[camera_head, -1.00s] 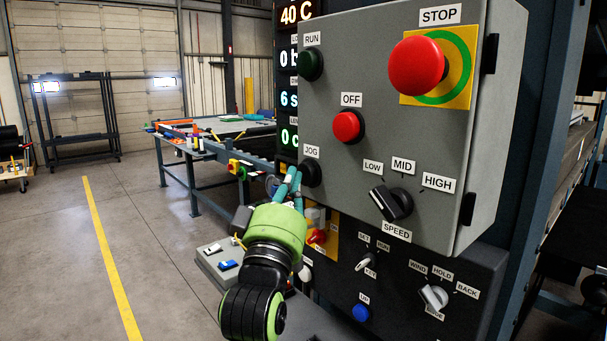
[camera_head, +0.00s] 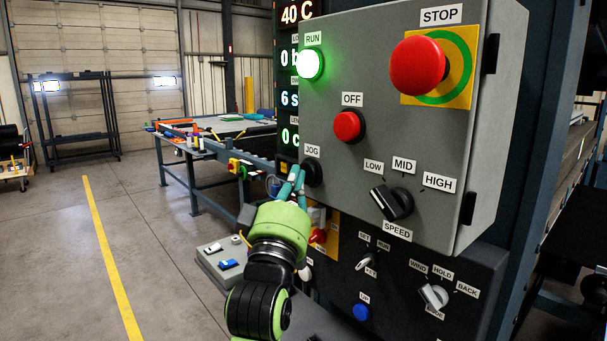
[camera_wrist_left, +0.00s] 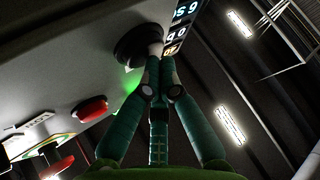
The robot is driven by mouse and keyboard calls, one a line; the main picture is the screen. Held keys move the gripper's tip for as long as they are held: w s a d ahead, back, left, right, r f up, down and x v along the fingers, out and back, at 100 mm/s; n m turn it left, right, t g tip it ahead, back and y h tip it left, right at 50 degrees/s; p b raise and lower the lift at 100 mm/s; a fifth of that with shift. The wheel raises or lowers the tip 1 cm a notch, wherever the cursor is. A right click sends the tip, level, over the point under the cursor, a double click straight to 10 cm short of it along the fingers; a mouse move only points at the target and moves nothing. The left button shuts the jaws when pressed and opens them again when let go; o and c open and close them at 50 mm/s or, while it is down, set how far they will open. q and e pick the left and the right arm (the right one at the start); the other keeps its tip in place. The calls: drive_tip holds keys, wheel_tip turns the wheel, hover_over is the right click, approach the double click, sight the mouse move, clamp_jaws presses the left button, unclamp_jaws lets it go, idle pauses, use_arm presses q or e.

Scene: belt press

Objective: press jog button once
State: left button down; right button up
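The black jog button (camera_head: 312,173) is on the grey control box (camera_head: 350,210), just under the JOG label (camera_head: 312,151). My left gripper (camera_head: 296,170) has its teal fingertips at the button's left side. In the left wrist view, the fingers of my left gripper (camera_wrist_left: 158,62) come together at the tips, with nothing held between them. The tips overlap the jog button (camera_wrist_left: 136,45) there and look to be in contact with it. How far the button is pushed in cannot be told. My right gripper is not in view.
Above the jog button the green RUN button (camera_head: 311,65) is lit. The red OFF button (camera_head: 348,126), red STOP button (camera_head: 418,66) and black speed knob (camera_head: 392,202) are to the right. A lower dark panel (camera_head: 400,290) holds more switches. Open floor lies left.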

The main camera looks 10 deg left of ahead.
use_arm(q)
drive_tip(key=shift+w+d, duration=0.1)
drive_tip(key=shift+d, duration=0.05)
idle(0.3)
drive_tip(key=shift+s+a+f, duration=0.1)
drive_tip(key=shift+s+a, duration=0.35)
drive_tip(key=shift+s, duration=0.2)
drive_tip(key=s+a+p, duration=0.1)
drive_tip(key=s+a, duration=0.2)
drive_tip(key=s, duration=0.1)
drive_tip(key=shift+a+p, duration=0.15)
drive_tip(key=shift+p, duration=0.15)
idle(0.6)
